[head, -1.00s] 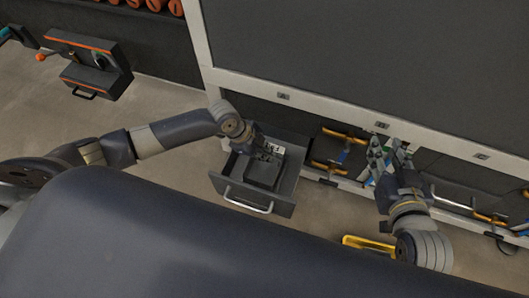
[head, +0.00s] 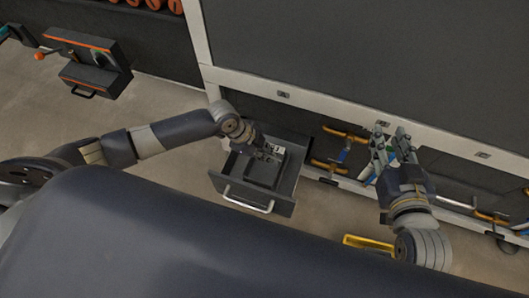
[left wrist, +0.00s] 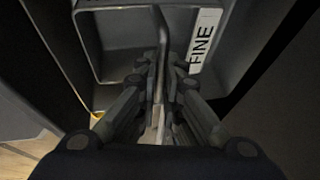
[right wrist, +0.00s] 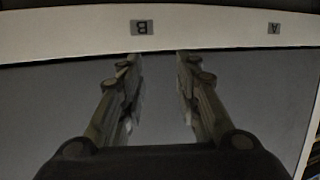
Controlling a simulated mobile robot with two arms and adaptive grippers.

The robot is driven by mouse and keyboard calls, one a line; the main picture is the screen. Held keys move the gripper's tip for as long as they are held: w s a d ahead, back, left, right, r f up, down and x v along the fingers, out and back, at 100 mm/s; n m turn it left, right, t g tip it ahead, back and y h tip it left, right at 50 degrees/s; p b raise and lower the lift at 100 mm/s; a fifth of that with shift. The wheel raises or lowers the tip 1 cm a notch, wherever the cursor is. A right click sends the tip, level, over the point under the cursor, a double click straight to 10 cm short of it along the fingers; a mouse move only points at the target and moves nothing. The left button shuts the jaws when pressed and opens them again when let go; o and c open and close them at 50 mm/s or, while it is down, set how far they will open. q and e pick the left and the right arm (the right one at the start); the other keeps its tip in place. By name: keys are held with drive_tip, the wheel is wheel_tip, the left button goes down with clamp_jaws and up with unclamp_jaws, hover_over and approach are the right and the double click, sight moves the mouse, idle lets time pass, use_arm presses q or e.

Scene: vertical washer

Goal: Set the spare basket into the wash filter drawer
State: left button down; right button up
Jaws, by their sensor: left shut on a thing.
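The open drawer (head: 232,180) is dark grey with a pale bar handle and stands out from the machine's lower front. The dark basket (head: 262,172) is within the drawer's outline; I cannot tell whether it rests on the floor of the drawer. My left gripper (head: 268,154) is at the basket. In the left wrist view it is shut on a thin upright part of the basket (left wrist: 161,50). A white label reading "FINE" (left wrist: 203,42) is beside the fingers. My right gripper (head: 391,136) is open and empty in front of the machine, below plate B.
Blue-and-orange fittings (head: 343,153) are in the recess right of the drawer. A yellow handle (head: 368,243) is low in front. Lettered plates, including B (right wrist: 141,27) and A (right wrist: 274,28), mark the pale frame. An orange-trimmed dark box (head: 88,62) stands at left. Bare floor lies left of the drawer.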

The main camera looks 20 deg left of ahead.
use_arm(q)
drive_tip(key=shift+f, duration=0.1)
use_arm(e)
drive_tip(key=shift+w+r, duration=0.15)
drive_tip(key=shift+r, duration=0.1)
use_arm(q)
drive_tip(key=shift+f+b, duration=0.3)
use_arm(e)
drive_tip(key=shift+w+a+r+t+y, duration=0.15)
drive_tip(key=shift+r+t, duration=0.2)
drive_tip(key=shift+r, duration=0.1)
drive_tip(key=shift+w+a+r+t+y, duration=0.1)
drive_tip(key=shift+a+r+t+y, duration=0.05)
drive_tip(key=shift+r+t, duration=0.25)
drive_tip(key=shift+r, duration=0.15)
use_arm(q)
drive_tip(key=shift+f, duration=0.3)
drive_tip(key=c, duration=1.7)
unclamp_jaws()
drive_tip(key=shift+o, duration=0.2)
drive_tip(key=shift+a+r, duration=0.1)
drive_tip(key=v, duration=1.1)
drive_tip(key=shift+r, duration=0.35)
use_arm(e)
drive_tip(key=shift+w+a+r+t, duration=0.1)
drive_tip(key=shift+r+t, duration=0.2)
drive_tip(key=shift+r, duration=0.1)
drive_tip(key=shift+w+a+r+t, duration=0.1)
drive_tip(key=shift+r+t, duration=0.15)
drive_tip(key=shift+r, duration=0.15)
